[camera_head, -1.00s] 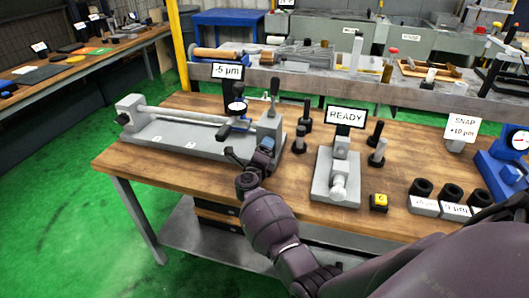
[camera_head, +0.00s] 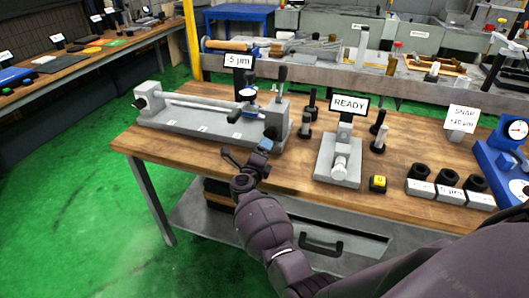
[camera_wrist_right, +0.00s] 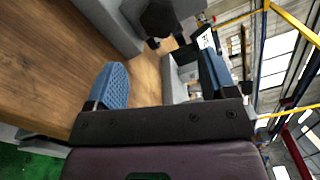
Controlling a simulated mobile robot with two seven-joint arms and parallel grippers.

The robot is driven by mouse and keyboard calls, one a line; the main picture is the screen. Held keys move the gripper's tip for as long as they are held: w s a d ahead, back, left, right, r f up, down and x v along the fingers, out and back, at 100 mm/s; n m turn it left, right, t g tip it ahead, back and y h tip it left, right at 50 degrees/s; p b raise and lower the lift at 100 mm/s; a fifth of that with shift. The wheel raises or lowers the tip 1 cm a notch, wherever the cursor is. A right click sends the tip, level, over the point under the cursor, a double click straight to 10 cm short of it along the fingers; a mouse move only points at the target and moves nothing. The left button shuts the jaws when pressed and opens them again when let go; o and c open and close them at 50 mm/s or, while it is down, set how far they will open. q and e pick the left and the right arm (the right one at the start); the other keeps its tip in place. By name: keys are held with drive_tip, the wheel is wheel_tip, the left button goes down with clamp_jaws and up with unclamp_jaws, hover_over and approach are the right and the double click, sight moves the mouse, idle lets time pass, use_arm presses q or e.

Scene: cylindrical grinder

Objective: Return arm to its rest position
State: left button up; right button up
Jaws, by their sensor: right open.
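My right arm reaches in from the lower right in the head view. Its gripper (camera_head: 247,150) is open and empty at the bench's front edge, in front of the grey measuring fixture (camera_head: 190,125) and apart from it. The fixture holds a long horizontal shaft (camera_head: 205,103) and a dial gauge (camera_head: 247,95). In the right wrist view the two blue-padded fingers of the gripper (camera_wrist_right: 162,74) stand wide apart with nothing between them. My left gripper is not in view.
Green floor (camera_head: 85,205) is open at left.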

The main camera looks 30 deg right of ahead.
idle(0.5)
drive_tip(key=shift+w+a+n, duration=0.15)
drive_tip(key=shift+w+n, duration=0.1)
drive_tip(key=shift+n, duration=0.15)
drive_tip(key=a+r+n+t+y, duration=0.8)
drive_tip(key=n+y, duration=0.3)
drive_tip(key=n, duration=0.9)
drive_tip(key=s+f+n+g, duration=0.2)
drive_tip(key=s+f+n, duration=0.2)
drive_tip(key=s+f, duration=0.3)
drive_tip(key=s+f+n+g+y, duration=0.1)
drive_tip(key=s+f+n+g, duration=0.2)
drive_tip(key=s+f, duration=0.4)
drive_tip(key=s+f+n+g+y, duration=0.1)
drive_tip(key=s+f+n+g, duration=0.2)
drive_tip(key=s, duration=1.8)
wheel_tip(320, 180, down, 4)
drive_tip(key=shift+s+d+r+n, duration=0.1)
drive_tip(key=shift+s+d+n, duration=0.25)
drive_tip(key=shift+n, duration=0.55)
